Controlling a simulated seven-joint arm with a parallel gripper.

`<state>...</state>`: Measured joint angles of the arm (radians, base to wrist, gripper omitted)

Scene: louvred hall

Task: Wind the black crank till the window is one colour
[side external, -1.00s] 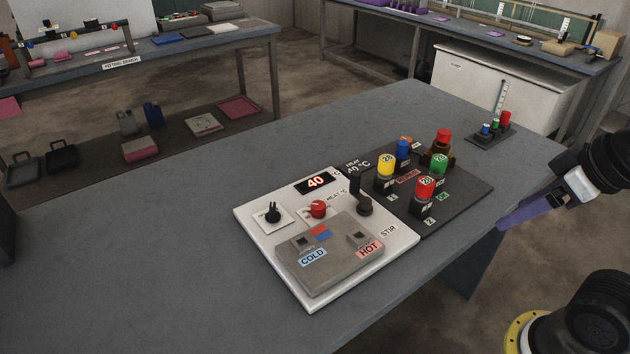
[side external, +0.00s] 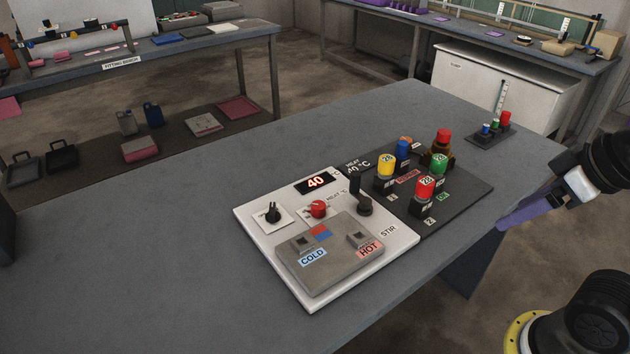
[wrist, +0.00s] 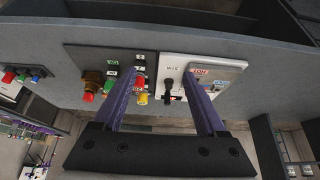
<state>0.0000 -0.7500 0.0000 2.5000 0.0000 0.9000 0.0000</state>
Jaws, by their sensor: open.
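The black crank (side external: 361,194) stands upright on the white panel (side external: 250,218) beside the STIR label. It also shows in the wrist view (wrist: 168,92), between my fingers in the picture. The small window (side external: 321,231) on the grey box (side external: 335,262) shows two colours, red and blue. My gripper (side external: 507,222) is at the right, off the bench's right edge, well apart from the crank. In the wrist view its two purple fingers (wrist: 162,77) are spread with nothing between them.
A black board (side external: 455,205) with several coloured-top vials adjoins the panel, between it and my gripper. The panel also has a black knob (side external: 272,212), a red knob (side external: 318,208) and a display reading 40 (side external: 315,183). The bench (side external: 150,235) is clear at left.

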